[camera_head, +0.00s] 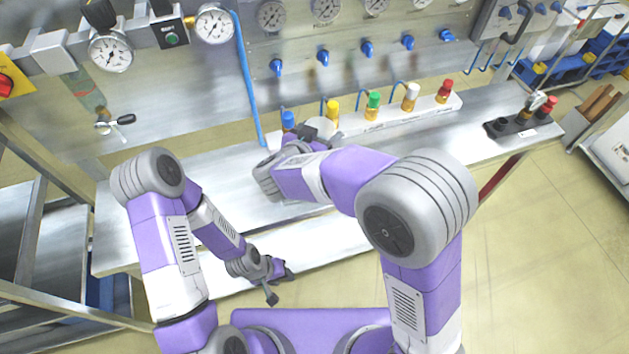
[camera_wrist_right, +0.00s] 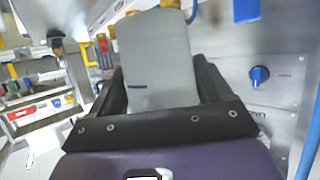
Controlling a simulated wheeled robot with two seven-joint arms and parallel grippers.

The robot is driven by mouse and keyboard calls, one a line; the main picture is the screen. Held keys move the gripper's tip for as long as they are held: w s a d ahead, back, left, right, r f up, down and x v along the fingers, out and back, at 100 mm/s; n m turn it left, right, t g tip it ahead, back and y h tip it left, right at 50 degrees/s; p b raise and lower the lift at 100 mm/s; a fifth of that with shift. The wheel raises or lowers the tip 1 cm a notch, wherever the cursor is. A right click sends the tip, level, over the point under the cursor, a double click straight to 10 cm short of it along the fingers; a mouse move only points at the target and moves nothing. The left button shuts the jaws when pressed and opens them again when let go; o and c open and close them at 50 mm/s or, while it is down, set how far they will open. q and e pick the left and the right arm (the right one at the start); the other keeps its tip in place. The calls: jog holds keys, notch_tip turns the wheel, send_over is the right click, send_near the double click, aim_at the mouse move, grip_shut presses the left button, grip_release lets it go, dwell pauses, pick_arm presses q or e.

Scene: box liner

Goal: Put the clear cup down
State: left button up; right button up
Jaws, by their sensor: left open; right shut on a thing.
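In the head view a pale part of the cup (camera_head: 322,126) shows just beyond my right gripper (camera_head: 312,142), by the blue-capped bottle; my own wrist hides the rest. I cannot tell whether the cup touches the bench. My left gripper (camera_head: 280,282) is open and empty, low at the front edge of the bench.
A white rack with capped bottles, blue (camera_head: 288,119), yellow (camera_head: 333,108), green (camera_head: 374,101), white (camera_head: 411,92) and red (camera_head: 445,90), runs along the back of the metal bench (camera_head: 480,125). A dark holder (camera_head: 523,122) stands at the right end. A gauge panel (camera_head: 330,55) rises behind.

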jog(key=f, duration=0.2)
jog(key=f+b, duration=0.1)
jog(key=f, duration=0.1)
jog(key=s+a+f+b, duration=0.1)
jog(key=f, duration=0.1)
jog(key=shift+f, duration=0.3)
jog(key=shift+f+b, duration=0.95)
jog(key=shift+f, duration=1.1)
jog(key=shift+s+f, duration=0.1)
jog(key=shift+f, duration=0.05)
jog(key=o, duration=1.1)
jog(key=shift+c, duration=0.2)
jog(key=shift+r, duration=0.2)
jog(key=p+v, duration=0.2)
jog(key=v, duration=1)
jog(key=shift+p, duration=0.4)
